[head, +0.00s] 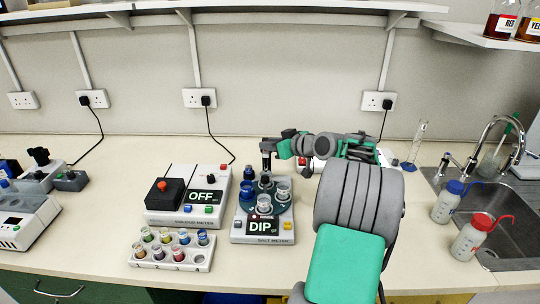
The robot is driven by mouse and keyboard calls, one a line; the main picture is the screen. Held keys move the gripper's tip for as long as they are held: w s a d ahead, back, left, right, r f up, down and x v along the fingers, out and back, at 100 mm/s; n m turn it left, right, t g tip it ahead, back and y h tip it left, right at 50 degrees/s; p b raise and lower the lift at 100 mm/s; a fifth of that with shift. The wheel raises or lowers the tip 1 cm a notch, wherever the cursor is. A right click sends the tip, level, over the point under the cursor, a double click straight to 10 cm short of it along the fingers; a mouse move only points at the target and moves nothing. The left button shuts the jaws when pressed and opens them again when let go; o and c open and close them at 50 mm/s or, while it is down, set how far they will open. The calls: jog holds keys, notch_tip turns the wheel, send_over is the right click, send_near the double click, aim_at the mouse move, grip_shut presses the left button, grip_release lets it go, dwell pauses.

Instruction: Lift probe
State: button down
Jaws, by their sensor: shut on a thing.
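The meter (263,238) stands on the bench in the head view, its display reading DIP. A round dark holder (264,207) on it carries several small beakers, one with blue liquid. My gripper (267,150) is above the back of this holder, reaching in from the right. It is shut on the probe (266,162), a dark upright piece just under the fingers. The probe's lower end is partly hidden among the beakers, and I cannot tell whether it touches anything.
Left of the meter are a white device (188,196) reading OFF and a rack (172,251) of coloured vials. A sink (500,205) and two wash bottles (470,236) are at the right. My arm covers the bench right of the meter. A shelf (200,8) hangs above.

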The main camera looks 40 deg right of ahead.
jog(key=shift+r, duration=0.4)
jog(key=c, duration=1.5)
grip_release()
jog(key=shift+f, duration=0.1)
jog(key=b+v, duration=0.1)
jog(key=v, duration=0.7)
jog(key=shift+f+b, duration=0.1)
jog(key=shift+b, duration=0.2)
jog(key=shift+w, duration=0.1)
